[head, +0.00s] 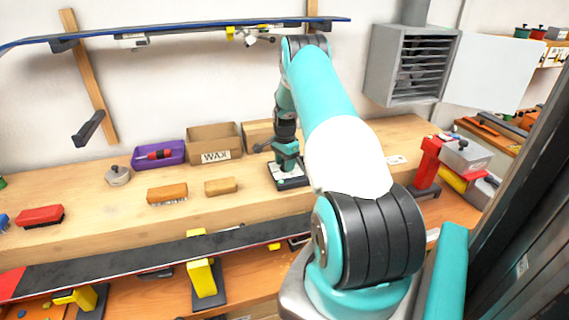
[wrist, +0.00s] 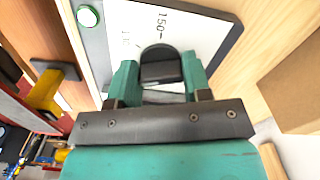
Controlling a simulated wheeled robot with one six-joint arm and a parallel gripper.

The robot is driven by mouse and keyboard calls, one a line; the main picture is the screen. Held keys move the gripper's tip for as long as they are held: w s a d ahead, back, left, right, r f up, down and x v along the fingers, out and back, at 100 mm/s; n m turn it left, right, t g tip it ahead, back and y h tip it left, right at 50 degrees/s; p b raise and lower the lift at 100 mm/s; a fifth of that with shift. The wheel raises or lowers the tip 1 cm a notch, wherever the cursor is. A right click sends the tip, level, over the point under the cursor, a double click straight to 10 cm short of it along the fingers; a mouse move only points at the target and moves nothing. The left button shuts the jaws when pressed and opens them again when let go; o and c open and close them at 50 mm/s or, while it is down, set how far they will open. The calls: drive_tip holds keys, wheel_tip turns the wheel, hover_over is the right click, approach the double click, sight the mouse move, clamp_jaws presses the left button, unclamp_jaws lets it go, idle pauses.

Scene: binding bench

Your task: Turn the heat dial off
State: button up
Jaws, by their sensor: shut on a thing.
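The heat dial (wrist: 158,55) is a dark round knob on a white panel (wrist: 203,35) marked "150" in the wrist view. A second, fainter marking beside the knob is too small to read. My gripper (wrist: 160,76) has its two teal fingers on either side of the dial and is shut on it. A green light (wrist: 88,16) is lit on the grey strip beside the panel. In the head view, my gripper (head: 288,166) points down onto the small dark-edged unit (head: 292,184) on the wooden bench; the dial there is hidden behind the gripper.
A cardboard WAX box (head: 214,156), purple tray (head: 172,158) and brushes (head: 167,193) stand left of my gripper. A ski (head: 150,258) lies along the bench front on yellow supports. A red and grey vise-like device (head: 430,162) stands at right.

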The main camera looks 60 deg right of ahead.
drive_tip(key=n+b, duration=0.2)
drive_tip(key=n, duration=0.1)
drive_tip(key=shift+f+b, duration=0.1)
drive_tip(key=shift+b, duration=0.25)
drive_tip(key=n+b, duration=0.1)
drive_tip(key=n, duration=0.1)
drive_tip(key=shift+n+b, duration=0.3)
drive_tip(key=shift+n, duration=0.1)
drive_tip(key=n, duration=0.2)
drive_tip(key=n+b, duration=0.1)
drive_tip(key=n, duration=0.1)
drive_tip(key=n+b, duration=0.1)
drive_tip(key=shift+d+r+n, duration=0.1)
drive_tip(key=shift+r+n, duration=0.15)
drive_tip(key=shift+n, duration=0.15)
drive_tip(key=o, duration=0.7)
drive_tip(key=shift+o, duration=1.1)
drive_tip(key=shift+s, duration=0.1)
